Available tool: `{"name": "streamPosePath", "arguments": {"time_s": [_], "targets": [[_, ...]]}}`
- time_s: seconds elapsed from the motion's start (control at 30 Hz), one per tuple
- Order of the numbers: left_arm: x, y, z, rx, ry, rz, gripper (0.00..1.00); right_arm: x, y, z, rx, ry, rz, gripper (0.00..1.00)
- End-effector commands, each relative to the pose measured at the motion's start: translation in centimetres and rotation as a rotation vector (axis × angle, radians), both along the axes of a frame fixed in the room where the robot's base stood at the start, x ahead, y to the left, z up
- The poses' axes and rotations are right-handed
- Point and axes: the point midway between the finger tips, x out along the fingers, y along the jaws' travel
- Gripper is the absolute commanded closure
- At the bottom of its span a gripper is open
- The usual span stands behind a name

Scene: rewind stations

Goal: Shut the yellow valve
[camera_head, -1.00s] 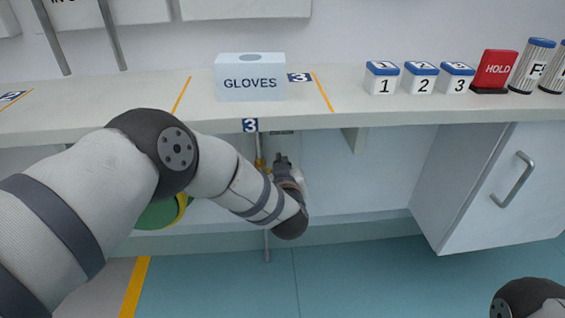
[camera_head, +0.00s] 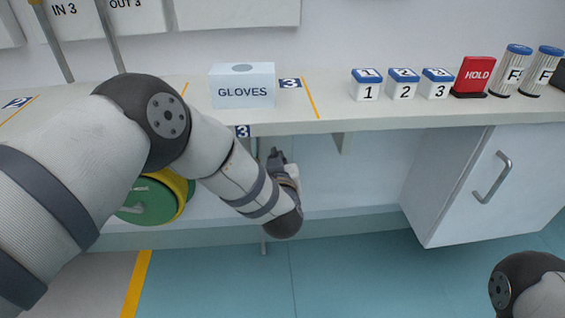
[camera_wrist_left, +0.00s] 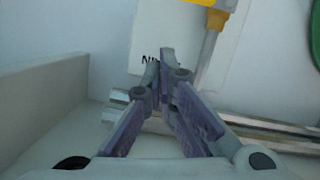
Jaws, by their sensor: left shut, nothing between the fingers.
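In the left wrist view a yellow part (camera_wrist_left: 214,12), which looks like the yellow valve, shows at the top edge on a pale upright pipe (camera_wrist_left: 208,55). Most of it is cut off by the frame. In the head view my arm and gripper hide the valve. My left gripper (camera_head: 275,153) is under the counter, by the label 3. In the left wrist view its fingertips (camera_wrist_left: 158,62) are together and empty, below and left of the yellow part and apart from it. My right gripper is out of view; only part of its arm shows at lower right.
The white counter (camera_head: 330,115) overhangs the gripper, with a gloves box (camera_head: 242,86) on it. A green and yellow round body (camera_head: 152,203) is under the counter at left. A cabinet (camera_head: 450,190) stands at right. Metal bars (camera_wrist_left: 265,132) cross below the fingers.

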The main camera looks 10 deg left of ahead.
Motion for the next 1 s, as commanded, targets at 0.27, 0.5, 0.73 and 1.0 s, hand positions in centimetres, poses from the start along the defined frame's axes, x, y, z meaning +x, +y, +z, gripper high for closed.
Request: {"name": "streamPosePath", "arguments": {"time_s": [0.27,0.5,0.73,1.0], "targets": [[-4.7,-1.3,1.4,0.000,-0.002,-0.001,1.00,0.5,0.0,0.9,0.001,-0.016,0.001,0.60],[-5.7,-1.5,1.4,-0.001,-0.002,0.003,1.00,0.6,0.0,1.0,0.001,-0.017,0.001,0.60],[-5.6,-1.5,1.4,0.000,-0.002,0.002,1.00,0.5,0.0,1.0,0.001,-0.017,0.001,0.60],[-9.6,-0.6,-2.3,0.023,0.163,-0.080,1.00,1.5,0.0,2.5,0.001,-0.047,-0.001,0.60]]}}
